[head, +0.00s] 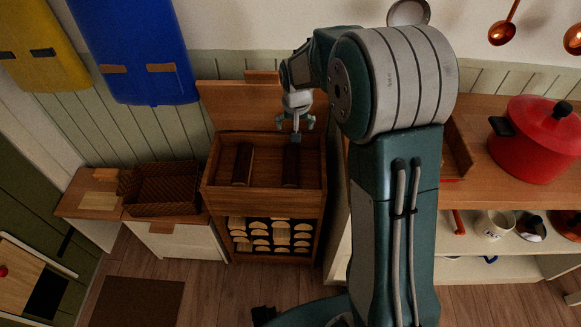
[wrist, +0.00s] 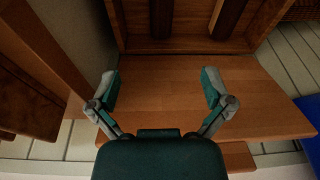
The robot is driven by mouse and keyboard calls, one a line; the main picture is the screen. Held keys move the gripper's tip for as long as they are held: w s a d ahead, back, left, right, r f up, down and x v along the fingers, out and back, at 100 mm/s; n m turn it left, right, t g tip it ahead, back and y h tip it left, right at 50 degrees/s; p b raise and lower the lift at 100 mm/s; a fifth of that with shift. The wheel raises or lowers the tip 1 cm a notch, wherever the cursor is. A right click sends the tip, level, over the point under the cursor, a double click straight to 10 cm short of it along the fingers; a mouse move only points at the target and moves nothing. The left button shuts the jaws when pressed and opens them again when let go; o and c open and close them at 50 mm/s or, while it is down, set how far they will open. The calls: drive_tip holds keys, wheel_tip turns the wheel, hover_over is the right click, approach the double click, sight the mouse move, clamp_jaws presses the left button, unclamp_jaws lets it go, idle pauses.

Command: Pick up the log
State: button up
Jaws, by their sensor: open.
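Two dark brown logs lie lengthwise in the open top of a wooden box (head: 262,199). One log (head: 243,165) is on the left and the other log (head: 291,168) is on the right in the head view. In the wrist view the right-hand log (wrist: 161,18) is at the top middle and the other log (wrist: 229,18) is to its right, both cut off by the edge. My gripper (head: 296,124) is open and empty, above the back of the box near the right log. In the wrist view my gripper (wrist: 162,86) has its fingers spread over the lid board (wrist: 165,98).
Light split log ends (head: 270,236) fill the rack under the box top. A woven basket (head: 160,188) stands left of the box. A shelf with a red pot (head: 540,140) and a mug (head: 494,225) is on the right. Blue (head: 135,50) and yellow (head: 42,45) items hang behind.

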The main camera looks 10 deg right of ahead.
drive_tip(key=g, duration=0.1)
hover_over(291, 163)
drive_tip(key=s, duration=0.1)
drive_tip(key=shift+m, duration=0.4)
drive_tip(key=f, duration=1.5)
drive_tip(key=shift+a+f, duration=0.25)
drive_tip(key=shift+a, duration=0.1)
drive_tip(key=f, duration=0.7)
drive_tip(key=w+f, duration=0.1)
drive_tip(key=f, duration=0.3)
drive_tip(key=shift+w+d, duration=0.1)
drive_tip(key=shift+d, duration=0.25)
drive_tip(key=shift+c, duration=0.3)
drive_tip(key=c, duration=1.1)
